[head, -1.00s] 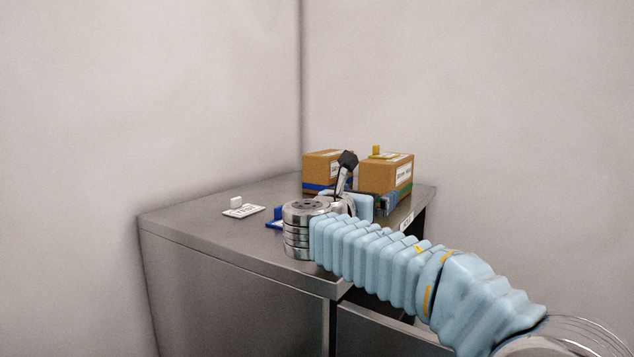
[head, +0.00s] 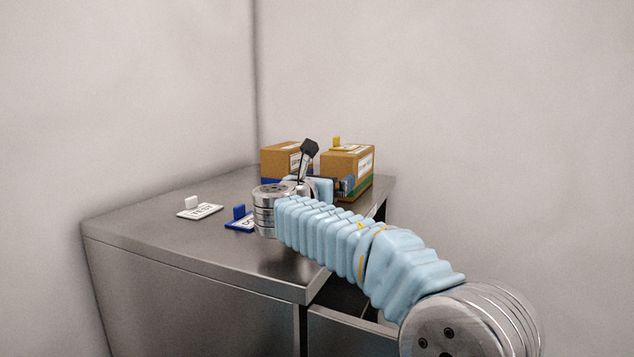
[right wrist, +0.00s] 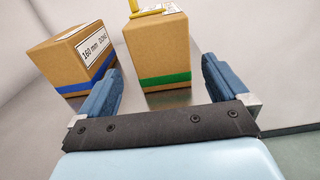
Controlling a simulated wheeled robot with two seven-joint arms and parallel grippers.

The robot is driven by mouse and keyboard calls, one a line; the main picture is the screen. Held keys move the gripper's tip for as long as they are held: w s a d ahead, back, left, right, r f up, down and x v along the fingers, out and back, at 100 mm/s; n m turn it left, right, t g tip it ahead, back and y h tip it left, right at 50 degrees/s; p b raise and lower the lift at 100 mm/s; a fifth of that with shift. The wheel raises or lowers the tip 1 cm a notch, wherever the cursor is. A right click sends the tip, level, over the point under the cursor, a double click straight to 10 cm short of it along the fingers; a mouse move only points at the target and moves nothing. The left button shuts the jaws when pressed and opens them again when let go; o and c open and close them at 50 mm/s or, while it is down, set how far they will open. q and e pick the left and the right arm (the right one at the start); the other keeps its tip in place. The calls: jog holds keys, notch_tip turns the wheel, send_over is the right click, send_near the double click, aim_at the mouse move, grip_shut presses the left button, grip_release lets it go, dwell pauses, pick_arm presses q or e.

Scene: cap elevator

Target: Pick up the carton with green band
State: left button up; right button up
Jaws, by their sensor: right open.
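The carton with the green band (head: 346,163) is a brown box standing at the back right of the metal cabinet top, with a yellow tab on top. In the right wrist view the same carton (right wrist: 162,45) stands upright ahead, between the lines of the two fingers. My right gripper (right wrist: 161,66) is open and empty, its blue fingers apart on either side. In the head view my right gripper (head: 346,186) is in front of the carton's lower part and hides some of it. I cannot tell how far apart they are. My left gripper is not in view.
A carton with a blue band (head: 280,160) stands just left; it also shows in the right wrist view (right wrist: 75,55). A white tag (head: 200,211) and a blue tag (head: 240,220) lie on the cabinet top (head: 150,218). Walls stand behind.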

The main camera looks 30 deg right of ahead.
aim_at(337, 173)
pick_arm(q)
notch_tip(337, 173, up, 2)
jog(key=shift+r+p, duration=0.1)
jog(key=shift+p, duration=0.85)
pick_arm(e)
jog(key=x, duration=0.8)
jog(key=shift+w+d, duration=0.15)
jog(key=shift+w, duration=0.05)
jog(key=shift+c, duration=0.3)
jog(key=c, duration=1.2)
jog(key=shift+o, duration=0.2)
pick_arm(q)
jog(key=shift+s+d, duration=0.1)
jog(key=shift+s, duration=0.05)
pick_arm(e)
jog(key=shift+s+d, duration=0.1)
